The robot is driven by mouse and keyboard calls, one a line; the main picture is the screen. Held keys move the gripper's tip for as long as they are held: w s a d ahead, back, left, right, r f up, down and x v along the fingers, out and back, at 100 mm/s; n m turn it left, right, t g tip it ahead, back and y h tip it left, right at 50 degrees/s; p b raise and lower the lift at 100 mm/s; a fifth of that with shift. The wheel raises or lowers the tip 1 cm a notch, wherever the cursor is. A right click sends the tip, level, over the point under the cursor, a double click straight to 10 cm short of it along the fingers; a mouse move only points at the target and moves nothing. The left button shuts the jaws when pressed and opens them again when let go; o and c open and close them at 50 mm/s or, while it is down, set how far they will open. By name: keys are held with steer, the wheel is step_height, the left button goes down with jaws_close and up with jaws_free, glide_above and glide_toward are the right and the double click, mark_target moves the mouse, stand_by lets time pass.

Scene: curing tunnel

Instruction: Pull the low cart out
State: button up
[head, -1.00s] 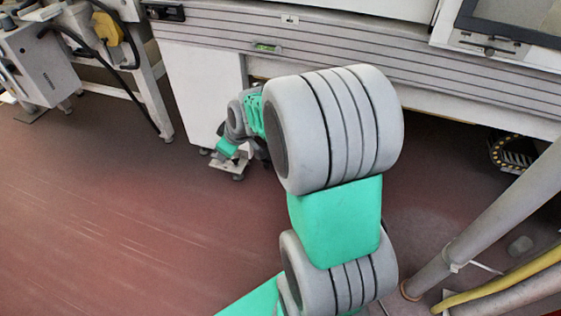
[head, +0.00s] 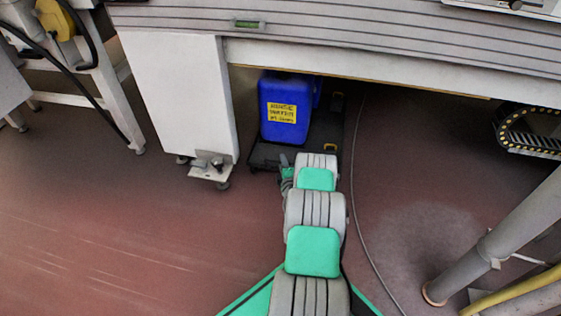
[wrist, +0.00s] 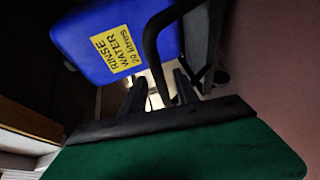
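The low cart (head: 330,128) is a flat black platform on the floor under the machine. It carries a blue container (head: 279,96) with a yellow label. In the wrist view the container (wrist: 88,52) fills the upper left, and its label reads "RINSE WATER 20 litres". A black bent bar (wrist: 151,48), apparently a handle, arches across the upper middle of that view. My gripper (wrist: 158,88) has its two dark fingers apart, with one leg of the bar showing between them. Contact cannot be told. In the head view my gripper (head: 287,166) is at the cart's front edge, partly hidden by my arm.
A white machine leg (head: 180,95) with a metal foot stands left of the cart. The machine's lower beam (head: 370,62) runs above it. A thin cable (head: 356,190) lies on the floor at right. A grey pipe (head: 500,235) stands right. Open floor lies at front left.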

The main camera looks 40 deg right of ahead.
steer(key=b+x, duration=0.1)
steer(key=x, duration=0.3)
steer(key=shift+w+d, duration=0.1)
steer(key=shift+w, duration=0.05)
steer(key=shift+c, duration=0.6)
steer(key=shift+f, duration=0.1)
jaws_close()
stand_by(0.5)
